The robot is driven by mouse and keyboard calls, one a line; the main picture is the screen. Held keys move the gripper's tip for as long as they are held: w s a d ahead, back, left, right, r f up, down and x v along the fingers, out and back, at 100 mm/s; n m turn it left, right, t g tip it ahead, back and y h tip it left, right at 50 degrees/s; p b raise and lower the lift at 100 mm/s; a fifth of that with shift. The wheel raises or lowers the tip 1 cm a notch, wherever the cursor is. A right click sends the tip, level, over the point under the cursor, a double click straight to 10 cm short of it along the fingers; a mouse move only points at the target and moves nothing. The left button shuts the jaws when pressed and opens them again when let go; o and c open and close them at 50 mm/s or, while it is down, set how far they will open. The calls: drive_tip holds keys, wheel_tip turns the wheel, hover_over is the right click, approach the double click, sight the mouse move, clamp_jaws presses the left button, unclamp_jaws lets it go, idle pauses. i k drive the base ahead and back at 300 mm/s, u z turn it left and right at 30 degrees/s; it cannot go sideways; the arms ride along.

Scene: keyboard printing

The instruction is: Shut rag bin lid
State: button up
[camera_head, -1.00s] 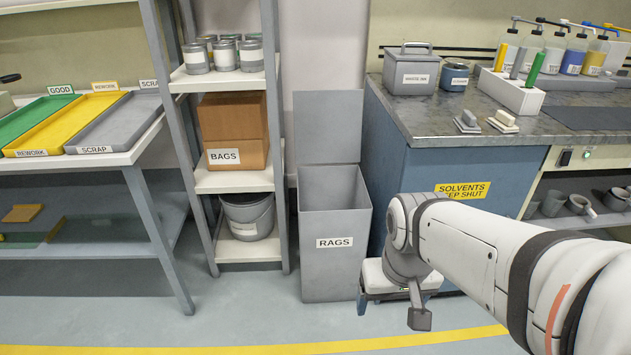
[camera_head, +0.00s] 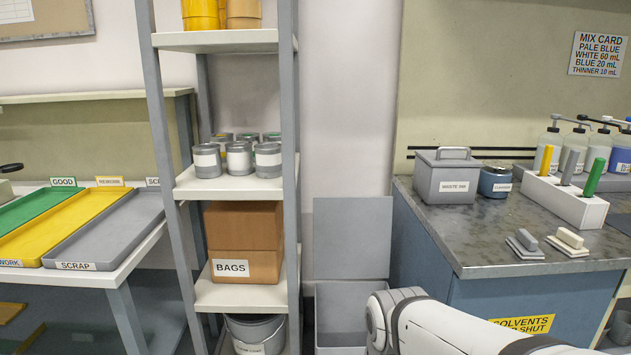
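The rag bin (camera_head: 340,305) is a grey box on the floor between the shelf unit and the blue cabinet. Its flat grey lid (camera_head: 352,238) stands upright at the back, open. Only the upper part of the bin shows; its lower front is below the picture, and my arm covers its right side. My white arm reaches in from the lower right. My gripper is out of the picture.
The shelf unit (camera_head: 291,185) stands close on the left, with a cardboard bags box (camera_head: 244,243) and a bucket (camera_head: 255,331). The blue solvents cabinet (camera_head: 430,255) is close on the right, with a waste ink box (camera_head: 446,177) on top.

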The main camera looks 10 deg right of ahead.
sight(352, 235)
drive_tip(key=z, duration=0.1)
drive_tip(key=i, duration=1.1)
drive_tip(key=z, duration=0.45)
drive_tip(key=k, duration=0.95)
drive_tip(key=z, duration=0.15)
drive_tip(key=i, duration=0.95)
drive_tip(key=u, duration=0.05)
